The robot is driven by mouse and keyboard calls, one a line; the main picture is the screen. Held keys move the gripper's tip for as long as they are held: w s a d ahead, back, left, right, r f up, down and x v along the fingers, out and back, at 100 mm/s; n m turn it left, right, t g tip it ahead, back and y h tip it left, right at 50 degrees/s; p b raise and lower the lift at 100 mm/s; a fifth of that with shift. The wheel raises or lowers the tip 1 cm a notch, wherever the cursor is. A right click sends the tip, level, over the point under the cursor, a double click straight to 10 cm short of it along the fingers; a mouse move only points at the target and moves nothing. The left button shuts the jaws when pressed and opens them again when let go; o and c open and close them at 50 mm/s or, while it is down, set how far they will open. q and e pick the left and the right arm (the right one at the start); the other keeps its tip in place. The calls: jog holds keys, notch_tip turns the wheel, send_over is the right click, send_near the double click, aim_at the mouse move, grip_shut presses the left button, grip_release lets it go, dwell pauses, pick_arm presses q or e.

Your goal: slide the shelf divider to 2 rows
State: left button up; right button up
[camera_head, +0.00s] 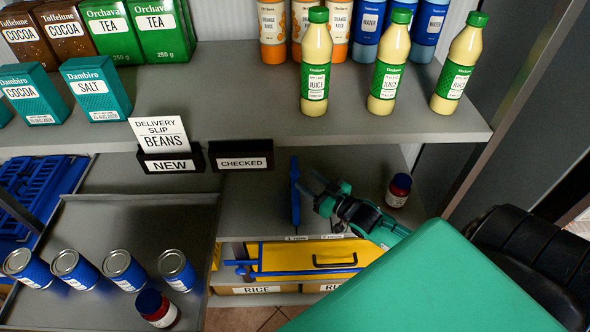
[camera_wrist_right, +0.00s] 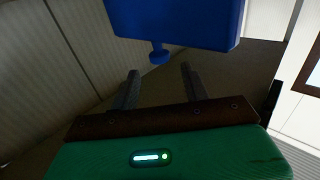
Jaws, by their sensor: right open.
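The blue shelf divider (camera_head: 295,193) stands upright on the lower shelf, near the left of two small edge labels. The left label (camera_head: 297,238) appears to read "1 row"; the right one (camera_head: 331,236) is partly hidden and hard to read. My right gripper (camera_head: 314,187) is open, just right of the divider. In the right wrist view the divider (camera_wrist_right: 178,22) fills the top, with a small blue knob (camera_wrist_right: 159,54) below it. The knob is ahead of the gap between my open fingers (camera_wrist_right: 158,85), and nothing is between them. My left gripper is not in view.
A dark red jar (camera_head: 398,190) with a blue lid stands right of my right gripper. The upper shelf (camera_head: 230,105) overhangs with bottles and boxes. A tray (camera_head: 120,215) with cans and a jar is at left.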

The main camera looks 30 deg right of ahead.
aim_at(298, 174)
jog(key=shift+p+x, duration=0.65)
jog(key=shift+x, duration=2.4)
